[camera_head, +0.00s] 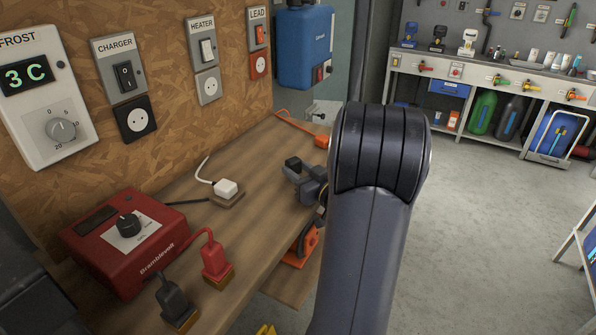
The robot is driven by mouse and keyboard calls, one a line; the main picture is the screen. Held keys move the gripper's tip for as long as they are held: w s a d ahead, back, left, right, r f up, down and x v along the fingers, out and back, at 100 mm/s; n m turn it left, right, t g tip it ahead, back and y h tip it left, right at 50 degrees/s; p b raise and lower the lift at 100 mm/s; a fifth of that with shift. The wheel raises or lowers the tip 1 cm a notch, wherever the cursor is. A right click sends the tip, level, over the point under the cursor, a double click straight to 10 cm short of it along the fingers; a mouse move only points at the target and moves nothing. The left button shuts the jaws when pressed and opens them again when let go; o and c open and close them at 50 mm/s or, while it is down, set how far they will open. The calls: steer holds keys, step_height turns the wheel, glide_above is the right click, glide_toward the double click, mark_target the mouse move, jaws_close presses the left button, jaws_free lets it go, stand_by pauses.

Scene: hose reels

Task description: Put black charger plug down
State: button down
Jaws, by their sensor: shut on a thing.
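My gripper (300,174) is above the wooden bench, right of the white plug, partly hidden behind my arm. It is shut on a small black thing (292,163), which looks like the black charger plug; its pins and any cable at it are hard to make out. A black cable (187,202) runs from the red charger box (130,240) along the bench toward the white plug's block. The CHARGER switch (125,77) is on the wall above its black socket (135,118), which is empty.
The white plug (225,188) sits on a small block. An orange plug (322,141) lies at the far end of the bench (262,165). A red clamp (216,259) and a black clamp (174,298) stand on blocks in front. Some bench surface between them is clear.

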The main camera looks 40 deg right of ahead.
steer(key=shift+f+b, duration=0.55)
steer(key=shift+f, duration=0.05)
steer(key=c, duration=0.9)
jaws_free()
steer(key=shift+r+p, duration=0.45)
steer(key=shift+s+r, duration=0.2)
steer(key=shift+r, duration=0.15)
steer(key=s, duration=1.1)
steer(key=shift+s+f+p, duration=0.15)
steer(key=shift+s+p, duration=0.2)
steer(key=shift+w, duration=0.1)
